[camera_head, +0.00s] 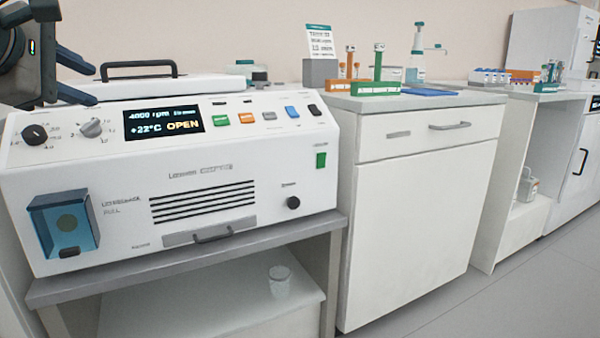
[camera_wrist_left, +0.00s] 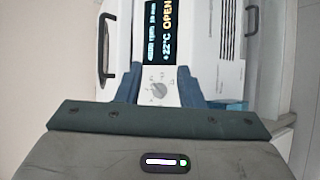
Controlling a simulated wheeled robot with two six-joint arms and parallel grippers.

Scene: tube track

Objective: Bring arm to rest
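My left gripper (camera_head: 93,85) is at the upper left in the head view, in front of the white centrifuge's top left corner. Its two blue fingers are apart with nothing between them. In the left wrist view the open fingers (camera_wrist_left: 160,80) point at the centrifuge's front panel, with a knob showing between them. The centrifuge (camera_head: 120,200) stands on a grey bench, and its display (camera_head: 163,123) reads 4000 rpm, +22°C and OPEN. My right arm and gripper are not in view.
A dark handle (camera_head: 138,69) stands up on the centrifuge top close to my left gripper. A white cabinet (camera_head: 420,215) to the right bears racks with tubes and a dispenser bottle (camera_head: 415,65). A small beaker (camera_head: 279,280) stands on the shelf below. Floor shows at lower right.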

